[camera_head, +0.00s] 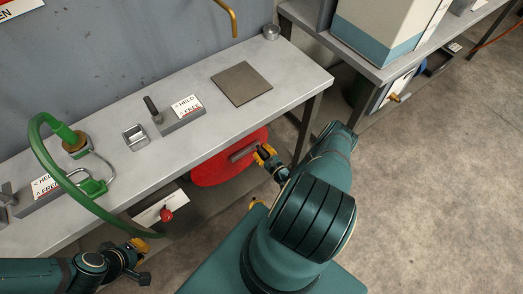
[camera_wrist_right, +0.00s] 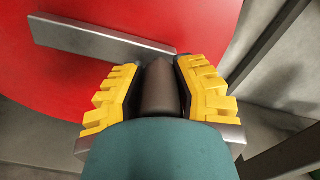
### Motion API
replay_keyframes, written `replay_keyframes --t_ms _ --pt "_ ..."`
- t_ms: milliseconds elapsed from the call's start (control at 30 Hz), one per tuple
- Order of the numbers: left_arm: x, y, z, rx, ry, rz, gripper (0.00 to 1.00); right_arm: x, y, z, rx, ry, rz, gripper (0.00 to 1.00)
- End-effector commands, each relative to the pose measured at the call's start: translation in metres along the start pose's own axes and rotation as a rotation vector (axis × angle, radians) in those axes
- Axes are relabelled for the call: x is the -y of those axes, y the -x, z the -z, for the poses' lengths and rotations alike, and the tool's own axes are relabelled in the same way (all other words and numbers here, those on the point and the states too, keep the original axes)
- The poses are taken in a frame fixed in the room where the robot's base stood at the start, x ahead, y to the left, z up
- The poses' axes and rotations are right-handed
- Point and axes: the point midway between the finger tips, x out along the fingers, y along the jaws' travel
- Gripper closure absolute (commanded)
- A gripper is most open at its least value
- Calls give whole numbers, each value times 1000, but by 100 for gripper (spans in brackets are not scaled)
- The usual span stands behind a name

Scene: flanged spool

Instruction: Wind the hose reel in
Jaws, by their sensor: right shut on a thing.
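The hose reel's red disc (camera_head: 218,172) stands upright beneath the workbench, with a grey crank bar (camera_head: 243,151) across its face. In the right wrist view, the red disc (camera_wrist_right: 145,18) and the crank bar (camera_wrist_right: 90,38) fill the upper part. My right gripper (camera_head: 266,155) is shut on the dark crank handle (camera_wrist_right: 160,88), which lies between its yellow pads. The green hose (camera_head: 42,170) loops off the bench's left end and runs down past its front edge. My left gripper (camera_head: 146,262) is low in front of the bench, apart from the hose, its fingers spread and empty.

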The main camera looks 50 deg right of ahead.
Motion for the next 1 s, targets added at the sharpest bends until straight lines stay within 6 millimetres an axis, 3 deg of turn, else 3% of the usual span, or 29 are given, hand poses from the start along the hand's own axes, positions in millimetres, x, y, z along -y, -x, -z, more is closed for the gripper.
replay_keyframes --t_ms 233,267,333,733,867,1000 --pt "0 0 0 0 0 0 100 0 -1 0 -2 0 0 100" --pt "0 0 0 0 0 0 100 0 -1 0 -2 0 0 62" --pt "0 0 0 0 0 0 100 0 -1 0 -2 0 -1 38" --pt "0 0 0 0 0 0 100 0 5 1 -2 1 -1 36" --pt "0 0 0 0 0 0 100 0 21 1 -3 0 -1 36" --pt "0 0 0 0 0 0 100 0 49 1 -4 -1 -1 36"
